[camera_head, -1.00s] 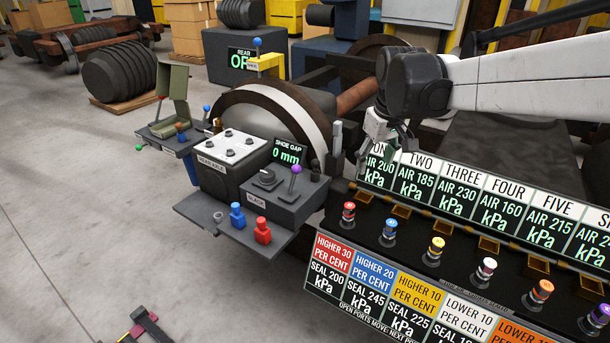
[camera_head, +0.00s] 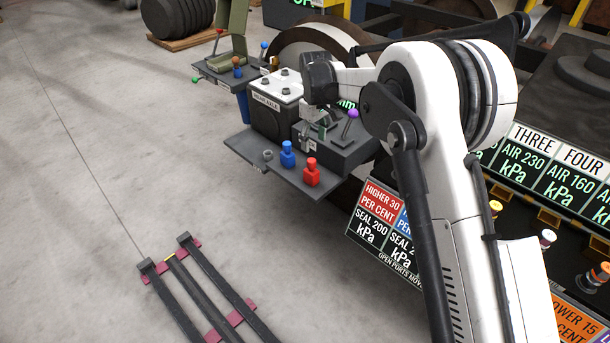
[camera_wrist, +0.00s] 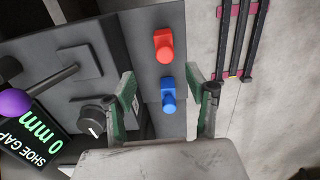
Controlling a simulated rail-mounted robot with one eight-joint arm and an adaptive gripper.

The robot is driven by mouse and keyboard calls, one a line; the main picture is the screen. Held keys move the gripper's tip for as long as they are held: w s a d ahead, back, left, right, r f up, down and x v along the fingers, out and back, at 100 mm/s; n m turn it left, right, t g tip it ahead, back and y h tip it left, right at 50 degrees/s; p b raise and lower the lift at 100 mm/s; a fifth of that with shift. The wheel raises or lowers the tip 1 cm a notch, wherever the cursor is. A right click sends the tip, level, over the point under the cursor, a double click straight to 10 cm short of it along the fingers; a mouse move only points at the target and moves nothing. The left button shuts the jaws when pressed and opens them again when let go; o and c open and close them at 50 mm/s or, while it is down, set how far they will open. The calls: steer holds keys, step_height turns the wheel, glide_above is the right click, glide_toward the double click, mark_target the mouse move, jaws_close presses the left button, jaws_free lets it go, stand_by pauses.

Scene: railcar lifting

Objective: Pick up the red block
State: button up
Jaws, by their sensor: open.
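The red block (camera_head: 312,173), a small stepped piece with a narrower top, stands on the grey shelf (camera_head: 238,143) in front of the control boxes. It also shows in the wrist view (camera_wrist: 164,46), at the top. A blue block (camera_head: 287,154) of like shape stands beside it, left of it in the head view. In the wrist view the blue block (camera_wrist: 168,94) lies between my finger lines. My gripper (camera_wrist: 167,82) is open and empty, with its fingers apart. In the head view my gripper (camera_head: 310,142) is above and behind the two blocks, partly hidden by my arm.
A control box with a purple-knobbed lever (camera_head: 352,114) stands right behind the shelf. The white-topped box (camera_head: 276,87) is left of it. The pressure panel (camera_head: 380,215) stands to the right. Dark rails (camera_head: 205,290) lie on the open floor.

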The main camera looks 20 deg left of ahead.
mark_target(312, 159)
steer(key=shift+a+f, duration=0.2)
steer(key=shift+f, duration=0.2)
step_height(312, 159, down, 8)
steer(key=shift+s+b, duration=0.1)
steer(key=shift+b, duration=0.95)
steer(key=shift+s+f+b, duration=0.15)
steer(key=shift+f+b, duration=0.4)
steer(key=shift+f, duration=0.8)
steer(key=shift+s+f+b, duration=0.15)
steer(key=shift+f+b, duration=0.4)
steer(key=shift+f, duration=0.8)
steer(key=shift+r, duration=0.1)
jaws_close()
